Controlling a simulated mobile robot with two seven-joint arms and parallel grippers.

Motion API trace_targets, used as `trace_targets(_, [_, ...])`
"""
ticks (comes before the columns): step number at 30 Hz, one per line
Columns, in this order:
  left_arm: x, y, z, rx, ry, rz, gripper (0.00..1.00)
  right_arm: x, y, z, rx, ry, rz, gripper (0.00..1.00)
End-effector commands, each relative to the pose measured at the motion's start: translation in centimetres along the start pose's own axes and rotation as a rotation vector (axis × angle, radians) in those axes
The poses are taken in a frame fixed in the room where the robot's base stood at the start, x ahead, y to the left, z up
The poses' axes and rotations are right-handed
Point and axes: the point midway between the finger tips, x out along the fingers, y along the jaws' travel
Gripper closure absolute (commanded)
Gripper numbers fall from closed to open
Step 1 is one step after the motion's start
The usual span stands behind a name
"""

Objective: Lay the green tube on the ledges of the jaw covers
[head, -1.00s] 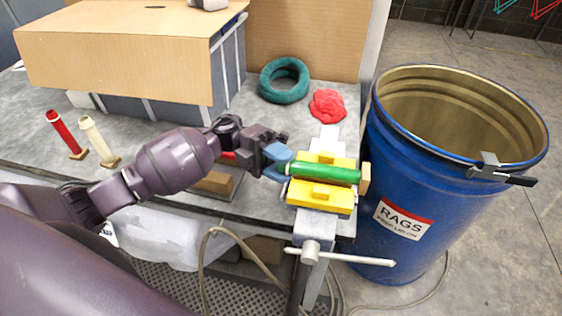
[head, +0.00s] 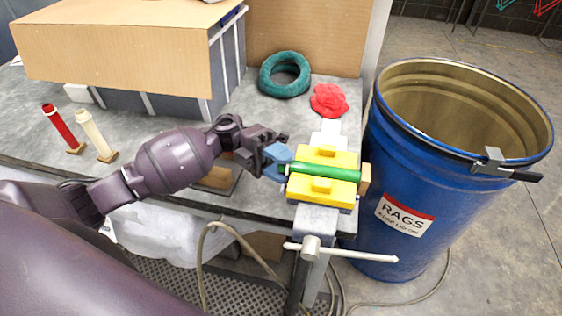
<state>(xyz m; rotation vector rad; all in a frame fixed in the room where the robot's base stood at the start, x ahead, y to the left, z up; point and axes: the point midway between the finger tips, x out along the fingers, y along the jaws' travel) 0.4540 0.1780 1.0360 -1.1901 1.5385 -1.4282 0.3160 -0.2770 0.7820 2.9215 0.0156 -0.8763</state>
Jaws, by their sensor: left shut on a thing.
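The green tube (head: 325,171) lies level, left to right, between the far yellow jaw cover (head: 328,154) and the near yellow jaw cover (head: 320,194) of the vise. It sits low in the gap, its lower side hidden by the near cover. I cannot tell whether it rests on the ledges. My left gripper (head: 281,165), with blue fingers, is shut on the tube's left end. A wooden block (head: 364,180) stands at the tube's right end. My right gripper is not in view.
The grey vise (head: 312,222) sits at the bench's front right corner. A blue rag drum (head: 408,185) stands right. A red tube (head: 60,125) and a cream tube (head: 95,134) stand at left.

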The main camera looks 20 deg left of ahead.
Motion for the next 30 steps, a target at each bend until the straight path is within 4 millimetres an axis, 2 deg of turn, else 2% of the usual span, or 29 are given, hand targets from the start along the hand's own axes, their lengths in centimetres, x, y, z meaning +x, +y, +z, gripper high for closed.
trace_targets(10, [0.0, 0.1, 0.0, 0.001, 0.000, 0.000, 1.00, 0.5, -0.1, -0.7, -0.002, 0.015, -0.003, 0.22])
trace_targets(11, [0.0, 0.1, 0.0, 0.001, 0.000, 0.000, 0.60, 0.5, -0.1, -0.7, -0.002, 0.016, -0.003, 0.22])
trace_targets(16, [0.0, 0.2, 0.0, 0.001, 0.000, 0.000, 0.34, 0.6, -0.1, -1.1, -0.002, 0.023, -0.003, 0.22])
trace_targets(17, [0.0, 0.2, 0.0, 0.001, 0.000, 0.000, 0.31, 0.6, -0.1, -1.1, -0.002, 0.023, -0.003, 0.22])
trace_targets(25, [-0.2, 0.3, 0.0, -0.001, 0.000, 0.001, 0.31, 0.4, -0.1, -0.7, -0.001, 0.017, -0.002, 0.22])
trace_targets(30, [-1.7, 0.4, 0.1, -0.003, -0.003, 0.002, 0.31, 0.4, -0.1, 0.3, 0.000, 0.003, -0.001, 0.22])
